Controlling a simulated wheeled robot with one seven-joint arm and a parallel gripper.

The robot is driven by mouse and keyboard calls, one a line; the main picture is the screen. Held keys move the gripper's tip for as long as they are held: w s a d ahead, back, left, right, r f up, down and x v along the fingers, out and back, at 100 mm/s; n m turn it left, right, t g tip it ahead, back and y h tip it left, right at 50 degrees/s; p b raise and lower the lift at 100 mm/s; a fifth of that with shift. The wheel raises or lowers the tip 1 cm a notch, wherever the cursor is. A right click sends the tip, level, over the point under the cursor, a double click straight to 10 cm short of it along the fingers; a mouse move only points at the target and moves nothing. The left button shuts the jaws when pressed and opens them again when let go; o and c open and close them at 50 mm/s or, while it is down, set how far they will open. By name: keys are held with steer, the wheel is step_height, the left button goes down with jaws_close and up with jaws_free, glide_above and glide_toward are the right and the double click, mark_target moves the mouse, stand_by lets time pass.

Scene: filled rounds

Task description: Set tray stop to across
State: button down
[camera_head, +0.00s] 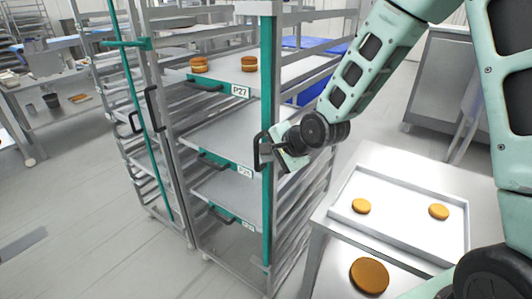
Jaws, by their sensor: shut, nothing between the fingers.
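A tall metal rack (173,150) stands in the middle, with a green upright bar (266,90) along its right front post, which looks like the tray stop. A black loop handle (257,151) sits at mid-height on that bar. My gripper (279,151) is at the bar beside this handle, shut with nothing between its fingers. The fingertips are small and partly hidden, so I cannot tell whether they touch the bar. The rack holds several trays; the top tray (290,76) has a label P27 and round brown cakes (249,64) on it.
Another rack (110,90) on the left has a slanted green bar (131,90) with a short green crosspiece (125,43). At right, a metal table (385,160) bears a white tray (400,236) with brown rounds (361,206). The floor at front left is clear.

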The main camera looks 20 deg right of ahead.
steer(key=shift+w+a, duration=0.25)
steer(key=shift+w, duration=0.3)
steer(key=w+a+b, duration=0.1)
steer(key=w+a, duration=0.2)
steer(key=w, duration=0.1)
steer(key=shift+w+a, duration=0.3)
steer(key=shift+w, duration=0.1)
steer(key=shift+r, duration=0.1)
